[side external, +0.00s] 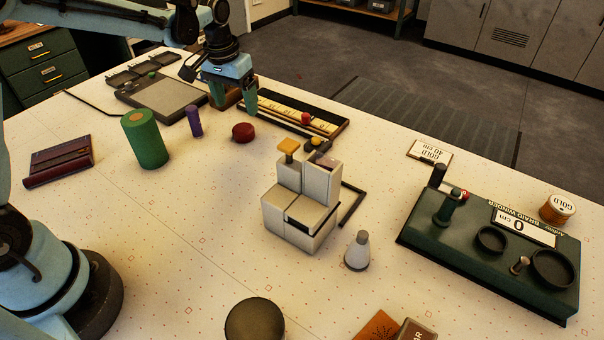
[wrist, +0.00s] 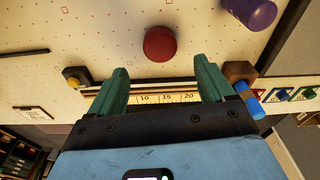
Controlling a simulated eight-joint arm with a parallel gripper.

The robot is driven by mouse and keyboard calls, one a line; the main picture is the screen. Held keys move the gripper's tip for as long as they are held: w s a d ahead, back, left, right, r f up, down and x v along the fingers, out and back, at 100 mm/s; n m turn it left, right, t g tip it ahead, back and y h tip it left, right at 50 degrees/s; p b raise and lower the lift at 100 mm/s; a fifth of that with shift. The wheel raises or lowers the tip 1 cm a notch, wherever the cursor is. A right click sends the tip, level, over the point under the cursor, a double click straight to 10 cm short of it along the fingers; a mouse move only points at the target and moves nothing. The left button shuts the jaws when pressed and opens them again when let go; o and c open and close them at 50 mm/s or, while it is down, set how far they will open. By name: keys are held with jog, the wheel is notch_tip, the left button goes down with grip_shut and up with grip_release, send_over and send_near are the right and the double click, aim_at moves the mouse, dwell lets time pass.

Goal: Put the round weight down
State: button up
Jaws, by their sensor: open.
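A dark red round piece (side external: 243,132), which looks like the round weight, rests on the table in the side view. It also shows in the wrist view (wrist: 160,43), just beyond the fingertips and roughly centred between them. My gripper (side external: 236,106) is above the table, behind and slightly left of the red piece in the side view. In the wrist view my gripper (wrist: 162,76) has its two green fingers wide apart. Nothing is between them, and they appear clear of the red piece.
A ruler board (side external: 285,112) lies behind the red piece. A purple cylinder (side external: 194,121) and green cylinder (side external: 146,140) stand to the left. A grey block-shaped device (side external: 300,205) stands in front, to the right. A green winder base (side external: 490,255) is at right.

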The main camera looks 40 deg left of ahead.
jog(key=s+d+r+t, duration=0.3)
jog(key=s+d+r, duration=0.1)
jog(key=s+r, duration=0.5)
jog(key=s+d+f+m+t, duration=0.1)
jog(key=s+d+f+t, duration=0.1)
jog(key=s, duration=0.6)
jog(key=shift+s+f+m+t, duration=0.2)
jog(key=shift+f+m+t, duration=0.15)
jog(key=shift+f, duration=0.4)
